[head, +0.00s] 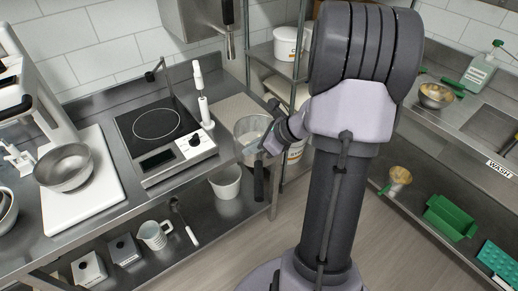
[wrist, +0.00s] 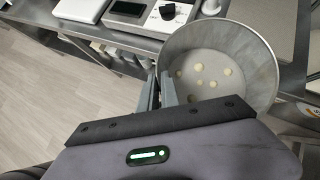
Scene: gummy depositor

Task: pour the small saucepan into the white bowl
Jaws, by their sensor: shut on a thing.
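The small saucepan (head: 249,126) is a grey metal pan at the right end of the left counter, its dark handle (head: 259,186) toward the floor side. In the wrist view the saucepan (wrist: 240,50) holds several small pale yellow pieces on its bottom. My gripper (head: 254,146) is shut on the saucepan at its near side; in the wrist view the fingers (wrist: 157,90) are beside its left wall. The exact grip point is hidden. The pan looks roughly level.
A cooktop (head: 160,137) and a white upright blender-like tool (head: 203,98) stand left of the pan. A steel bowl (head: 64,167) sits on a white board (head: 92,205). A rack with white buckets (head: 286,42) stands behind. The floor (head: 290,205) between the counters is clear.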

